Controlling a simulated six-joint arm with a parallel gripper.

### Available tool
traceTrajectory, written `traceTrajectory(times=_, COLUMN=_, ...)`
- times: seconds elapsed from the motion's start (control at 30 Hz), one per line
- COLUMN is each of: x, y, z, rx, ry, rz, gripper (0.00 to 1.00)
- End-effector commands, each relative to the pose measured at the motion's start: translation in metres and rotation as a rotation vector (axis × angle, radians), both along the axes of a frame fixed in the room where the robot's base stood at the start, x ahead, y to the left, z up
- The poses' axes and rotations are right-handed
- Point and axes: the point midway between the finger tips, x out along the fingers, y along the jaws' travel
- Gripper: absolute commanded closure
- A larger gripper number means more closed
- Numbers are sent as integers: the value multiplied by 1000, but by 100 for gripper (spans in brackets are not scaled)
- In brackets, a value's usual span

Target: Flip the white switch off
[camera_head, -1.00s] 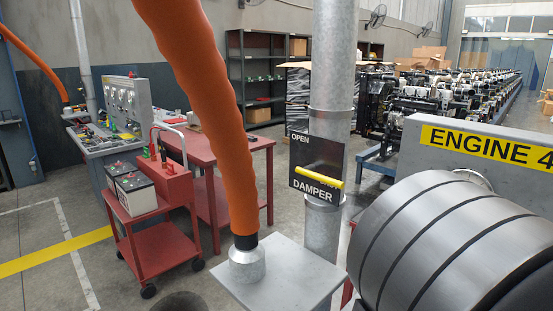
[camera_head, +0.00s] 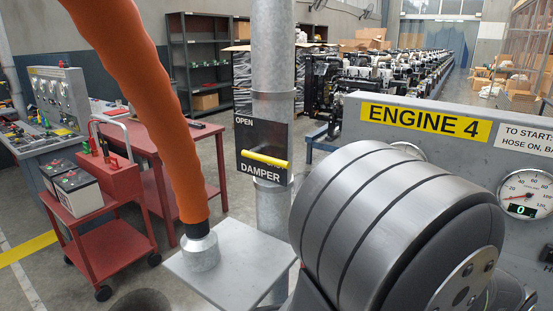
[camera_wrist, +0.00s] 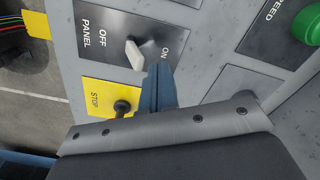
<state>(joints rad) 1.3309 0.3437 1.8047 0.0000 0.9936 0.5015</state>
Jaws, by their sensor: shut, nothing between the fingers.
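The white switch (camera_wrist: 134,54) shows in the wrist view, on a black plate marked OFF, PANEL and ON. The lever lies between the OFF and ON labels; which position it is set to is unclear. My gripper (camera_wrist: 159,72) is shut, its blue fingers empty. Their tips are beside the lever, on the ON side and just below it in the picture. Whether they touch it is unclear. The head view shows neither the switch nor my gripper.
In the wrist view, a yellow STOP plate (camera_wrist: 105,92) with a dark toggle is close to the fingers. A green knob (camera_wrist: 309,25) is at the right edge. In the head view, a DAMPER plate with a yellow handle (camera_head: 264,160) is beside the ENGINE 4 panel (camera_head: 360,110).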

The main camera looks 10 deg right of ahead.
Motion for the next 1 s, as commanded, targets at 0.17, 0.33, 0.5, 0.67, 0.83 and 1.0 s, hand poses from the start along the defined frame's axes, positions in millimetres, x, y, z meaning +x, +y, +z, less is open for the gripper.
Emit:
traceTrajectory(times=0.17, x=0, y=0, z=-7, rx=1, ry=1, rz=0, gripper=100)
traceTrajectory(times=0.33, x=0, y=0, z=-10, rx=-1, ry=0, rz=0, gripper=100)
traceTrajectory(times=0.5, x=-3, y=3, z=-10, rx=-1, ry=0, rz=0, gripper=100)
traceTrajectory(times=0.67, x=-7, y=6, z=-10, rx=0, ry=0, rz=0, gripper=100)
traceTrajectory(times=0.83, x=-11, y=10, z=-10, rx=0, ry=0, rz=-1, gripper=100)
traceTrajectory(times=1.0, x=-14, y=14, z=-10, rx=0, ry=0, rz=-1, gripper=100)
